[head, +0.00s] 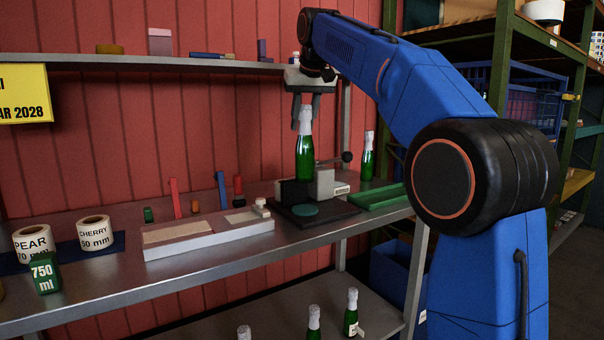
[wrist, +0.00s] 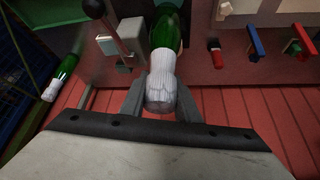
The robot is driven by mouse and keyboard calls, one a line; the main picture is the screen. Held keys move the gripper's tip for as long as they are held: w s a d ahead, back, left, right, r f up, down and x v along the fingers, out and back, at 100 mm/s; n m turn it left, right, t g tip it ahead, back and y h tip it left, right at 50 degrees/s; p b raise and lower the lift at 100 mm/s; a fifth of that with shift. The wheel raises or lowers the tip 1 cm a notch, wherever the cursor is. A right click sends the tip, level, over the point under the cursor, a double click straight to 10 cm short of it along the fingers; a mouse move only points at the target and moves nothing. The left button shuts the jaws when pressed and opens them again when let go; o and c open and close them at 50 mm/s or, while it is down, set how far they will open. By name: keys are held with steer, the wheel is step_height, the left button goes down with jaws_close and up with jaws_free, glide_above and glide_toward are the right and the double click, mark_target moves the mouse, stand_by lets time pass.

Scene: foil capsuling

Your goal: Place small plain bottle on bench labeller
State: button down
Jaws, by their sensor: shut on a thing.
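A small green bottle (head: 304,158) with a white foil-covered neck hangs upright in my gripper (head: 304,104). No label shows on its visible side. The wrist view shows its white neck (wrist: 161,82) between the two fingers of my gripper (wrist: 160,100), which is shut on it. In the head view the bottle's base overlaps a device with a black base (head: 318,215), green disc, grey block and black-knobbed lever; I cannot tell if they touch. A low pale unit (head: 205,235) with tan pads and a knob lies left of it. I cannot tell which one is the labeller.
Another green bottle (head: 367,156) stands behind a green tray (head: 378,197) at the bench's right end. Label rolls (head: 96,233) and a green 750 ml block (head: 45,273) sit at the left. A shelf (head: 150,62) runs above. More bottles (head: 351,312) stand below.

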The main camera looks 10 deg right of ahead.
mark_target(303, 148)
steer(key=shift+f, duration=4.1)
steer(key=c, duration=1.4)
jaws_free()
steer(key=shift+f, duration=0.1)
steer(key=shift+o, duration=0.2)
steer(key=v, duration=1.2)
